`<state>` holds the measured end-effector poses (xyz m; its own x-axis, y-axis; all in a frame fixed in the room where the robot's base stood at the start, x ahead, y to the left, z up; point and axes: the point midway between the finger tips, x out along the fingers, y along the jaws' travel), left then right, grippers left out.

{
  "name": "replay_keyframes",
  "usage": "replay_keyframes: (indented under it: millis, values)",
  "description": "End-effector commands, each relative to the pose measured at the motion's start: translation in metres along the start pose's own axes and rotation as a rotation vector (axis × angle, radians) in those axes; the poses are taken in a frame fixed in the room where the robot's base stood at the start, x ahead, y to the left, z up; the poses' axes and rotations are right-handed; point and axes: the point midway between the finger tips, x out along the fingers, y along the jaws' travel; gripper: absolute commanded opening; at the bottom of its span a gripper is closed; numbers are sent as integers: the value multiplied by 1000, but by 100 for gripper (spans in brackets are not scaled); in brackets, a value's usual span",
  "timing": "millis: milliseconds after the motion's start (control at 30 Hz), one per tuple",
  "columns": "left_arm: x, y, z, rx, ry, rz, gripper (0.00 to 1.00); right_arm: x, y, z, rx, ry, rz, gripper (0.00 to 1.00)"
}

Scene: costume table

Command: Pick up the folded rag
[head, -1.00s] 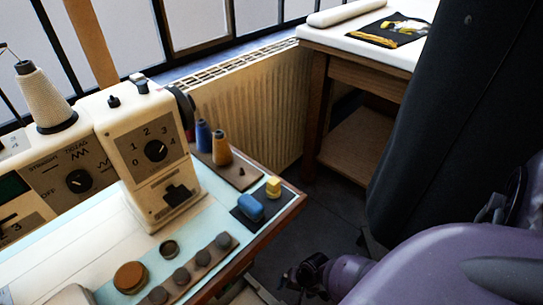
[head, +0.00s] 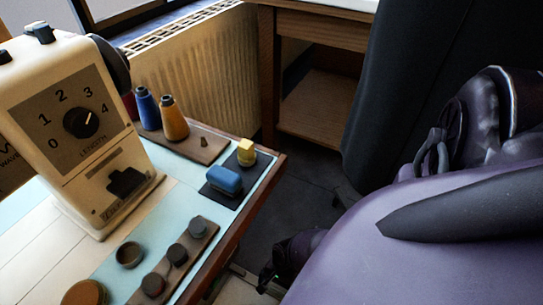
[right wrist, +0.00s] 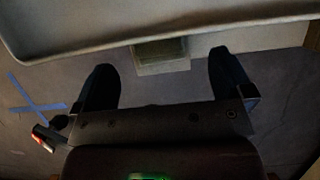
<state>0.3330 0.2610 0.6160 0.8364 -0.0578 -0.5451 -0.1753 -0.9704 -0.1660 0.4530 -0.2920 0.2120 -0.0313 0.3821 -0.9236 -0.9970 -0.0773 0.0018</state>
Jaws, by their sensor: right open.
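I cannot make out a folded rag for certain in either view. On the sewing table, a blue rounded block (head: 224,180) and a small yellow block (head: 246,152) sit on dark flat pads near the right corner. My right gripper (right wrist: 165,85) is open in the right wrist view, with nothing between its two dark fingers. In the head view, its arm is at the lower right, low beside the table edge, and the fingers are hard to make out. My left gripper is not in view.
A cream sewing machine (head: 75,125) stands on the left. Blue (head: 147,108) and orange (head: 173,118) thread spools stand behind the blocks. A wooden table (head: 322,30) is at the back, beside a radiator (head: 205,80). Dark fabric (head: 405,75) hangs on the right. Floor shows between.

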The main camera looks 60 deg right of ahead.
Motion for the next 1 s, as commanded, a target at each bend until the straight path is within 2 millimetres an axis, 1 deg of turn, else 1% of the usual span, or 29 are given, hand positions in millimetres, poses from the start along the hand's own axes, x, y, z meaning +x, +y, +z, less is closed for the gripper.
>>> replay_keyframes:
  millis: [67,267,400,533,800,967,1000]
  values:
    - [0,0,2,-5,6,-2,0,6,2,0,0,0,3,99]
    - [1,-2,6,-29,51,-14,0,33,10,0,2,-1,9,99]
    - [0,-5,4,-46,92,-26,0,46,9,0,2,-1,7,99]
    - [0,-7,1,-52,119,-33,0,52,6,0,0,0,3,99]
    - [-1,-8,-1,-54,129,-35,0,50,3,1,-2,1,-2,99]
    - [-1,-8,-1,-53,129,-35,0,50,3,1,-1,1,-2,74]
    - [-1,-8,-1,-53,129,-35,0,50,4,1,-1,1,-2,68]
